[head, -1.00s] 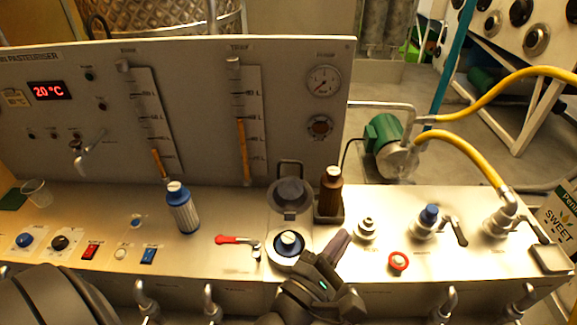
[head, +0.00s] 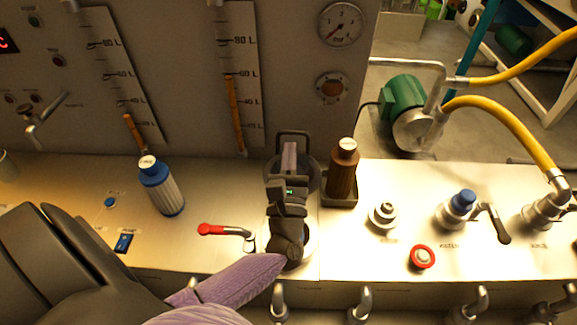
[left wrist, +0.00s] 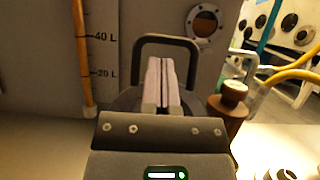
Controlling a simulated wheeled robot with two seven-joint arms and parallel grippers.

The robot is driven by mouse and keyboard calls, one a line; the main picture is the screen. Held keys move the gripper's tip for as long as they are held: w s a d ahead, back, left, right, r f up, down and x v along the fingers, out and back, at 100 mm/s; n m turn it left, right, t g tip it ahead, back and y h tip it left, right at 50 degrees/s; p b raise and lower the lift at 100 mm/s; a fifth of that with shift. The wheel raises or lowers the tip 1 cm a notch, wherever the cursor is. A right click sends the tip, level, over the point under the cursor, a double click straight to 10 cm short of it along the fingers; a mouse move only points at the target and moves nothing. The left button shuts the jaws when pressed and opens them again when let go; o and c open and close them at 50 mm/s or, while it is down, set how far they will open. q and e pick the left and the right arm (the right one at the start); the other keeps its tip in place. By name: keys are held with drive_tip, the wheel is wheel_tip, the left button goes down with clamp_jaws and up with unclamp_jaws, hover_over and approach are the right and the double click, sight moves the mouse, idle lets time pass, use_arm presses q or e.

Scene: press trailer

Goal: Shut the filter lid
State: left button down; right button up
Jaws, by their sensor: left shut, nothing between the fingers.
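The filter lid (head: 308,176) is a dark round lid with a square wire handle (head: 293,135). It stands open at the back of the filter housing, against the panel side. In the left wrist view the handle (left wrist: 168,40) rises behind my fingers. My left gripper (head: 289,150) is shut and empty, and its fingers overlap the lid in the picture. I cannot tell whether they touch it. The filter housing (head: 310,243) is a pale round opening in front, mostly hidden under my left gripper and wrist. My right gripper does not show.
A brown bottle (head: 342,172) stands in a holder close right of the lid. A blue-and-white cartridge (head: 163,188) stands to the left. A red-handled valve (head: 225,230) lies left of the housing. A red button (head: 422,257) and metal fittings (head: 383,214) are to the right.

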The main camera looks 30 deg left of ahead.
use_arm(q)
drive_tip(key=shift+x, duration=1.15)
drive_tip(key=shift+w+a+r, duration=0.15)
drive_tip(key=shift+w, duration=0.05)
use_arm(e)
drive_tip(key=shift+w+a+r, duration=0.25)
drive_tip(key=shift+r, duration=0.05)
use_arm(q)
drive_tip(key=shift+s, duration=0.1)
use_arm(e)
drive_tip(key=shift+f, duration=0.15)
